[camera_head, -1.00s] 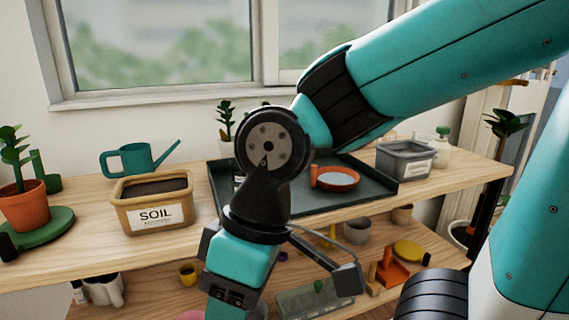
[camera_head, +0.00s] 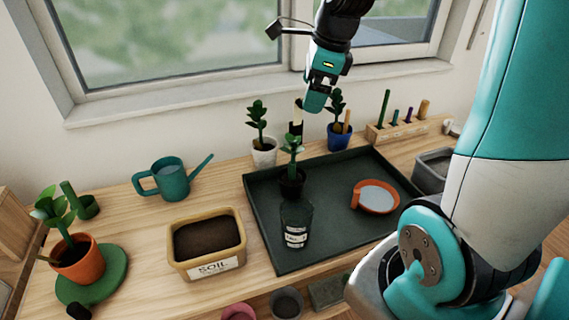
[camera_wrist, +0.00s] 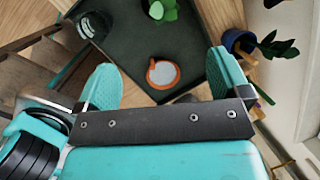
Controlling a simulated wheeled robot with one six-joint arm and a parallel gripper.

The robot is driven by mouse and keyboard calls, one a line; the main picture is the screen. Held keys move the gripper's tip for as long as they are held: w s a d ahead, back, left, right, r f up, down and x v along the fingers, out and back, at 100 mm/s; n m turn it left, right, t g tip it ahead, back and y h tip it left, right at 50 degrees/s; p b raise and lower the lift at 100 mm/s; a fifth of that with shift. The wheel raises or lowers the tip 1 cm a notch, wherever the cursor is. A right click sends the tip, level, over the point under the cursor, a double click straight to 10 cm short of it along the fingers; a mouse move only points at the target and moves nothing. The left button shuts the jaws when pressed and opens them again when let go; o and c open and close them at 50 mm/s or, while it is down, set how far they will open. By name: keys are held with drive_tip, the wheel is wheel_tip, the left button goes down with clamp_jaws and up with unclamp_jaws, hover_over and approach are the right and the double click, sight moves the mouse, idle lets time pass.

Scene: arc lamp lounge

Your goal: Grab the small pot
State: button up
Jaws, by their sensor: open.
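A small black pot (camera_head: 292,188) with a green plant stands on the dark tray (camera_head: 330,240), behind a dark labelled jar (camera_head: 296,218). Other small pots with plants stand behind the tray: a white one (camera_head: 264,155) and a blue one (camera_head: 340,138). I cannot tell which is meant. My gripper (camera_head: 316,96) is above the tray's back edge, near the blue pot in the picture. In the wrist view, its teal fingers (camera_wrist: 163,82) are spread with nothing between them held; an orange dish (camera_wrist: 162,73) shows beyond.
A soil bin (camera_head: 208,250), a teal watering can (camera_head: 172,180) and a terracotta pot (camera_head: 78,260) stand left of the tray. A wooden tool rack (camera_head: 397,130) and a grey bin (camera_head: 434,167) are to the right. The window is close behind.

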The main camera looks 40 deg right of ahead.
sight(295, 140)
drive_tip(key=shift+m, duration=0.3)
drive_tip(key=x, duration=1.1)
drive_tip(key=shift+w+d, duration=0.15)
drive_tip(key=shift+d, duration=0.15)
drive_tip(key=shift+x, duration=3.15)
drive_tip(key=shift+a, duration=0.15)
drive_tip(key=shift+c, duration=0.3)
drive_tip(key=c, duration=1.2)
drive_tip(key=shift+o, duration=0.2)
drive_tip(key=shift+r, duration=0.1)
